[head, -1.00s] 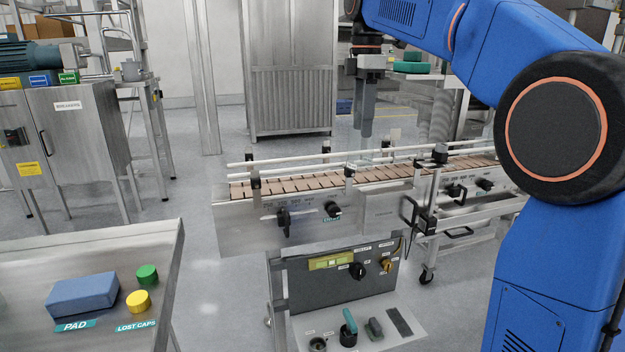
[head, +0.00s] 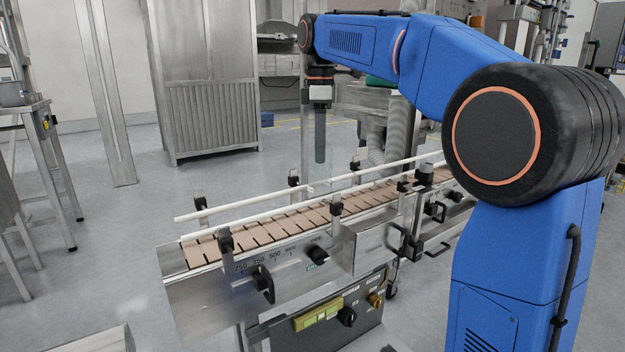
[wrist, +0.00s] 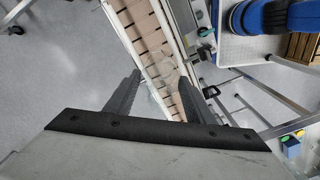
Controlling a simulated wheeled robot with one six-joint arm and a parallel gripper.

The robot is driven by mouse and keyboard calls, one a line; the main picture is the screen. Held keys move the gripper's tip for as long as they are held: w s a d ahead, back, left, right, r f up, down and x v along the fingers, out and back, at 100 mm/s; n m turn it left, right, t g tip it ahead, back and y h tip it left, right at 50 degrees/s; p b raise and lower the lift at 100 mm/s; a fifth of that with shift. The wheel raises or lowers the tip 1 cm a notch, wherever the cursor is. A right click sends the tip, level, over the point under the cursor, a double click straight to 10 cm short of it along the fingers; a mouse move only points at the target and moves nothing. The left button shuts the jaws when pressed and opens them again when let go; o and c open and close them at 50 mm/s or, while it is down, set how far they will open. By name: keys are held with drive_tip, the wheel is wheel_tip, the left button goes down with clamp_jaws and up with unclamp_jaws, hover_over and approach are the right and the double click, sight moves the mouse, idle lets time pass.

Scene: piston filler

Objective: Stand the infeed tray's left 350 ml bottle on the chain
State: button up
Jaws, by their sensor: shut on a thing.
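My gripper (head: 320,150) hangs fingers-down above the far side of the conveyor in the head view. In the wrist view my gripper (wrist: 160,82) has its two dark fingers a little apart, closed on a clear bottle (wrist: 170,70) that is very faint. The bottle's outline is hard to make out against the belt, and I cannot tell its exact tilt or whether its base touches anything. The chain (head: 290,219) is a run of tan slats between white guide rails, and the chain (wrist: 135,22) also passes beneath the fingers in the wrist view. The infeed tray is not clearly seen.
White guide rails (head: 250,200) on black posts edge the chain. A control panel (head: 335,322) stands in front of the conveyor. A steel cabinet (head: 205,105) stands behind, with open floor between. The visible near stretch of chain is empty.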

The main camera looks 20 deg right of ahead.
sight(319, 168)
drive_tip(key=shift+a+f, duration=0.1)
drive_tip(key=shift+f, duration=2.9)
drive_tip(key=o, duration=1.3)
drive_tip(key=shift+o, duration=0.2)
wheel_tip(319, 168, up, 12)
drive_tip(key=shift+r, duration=0.1)
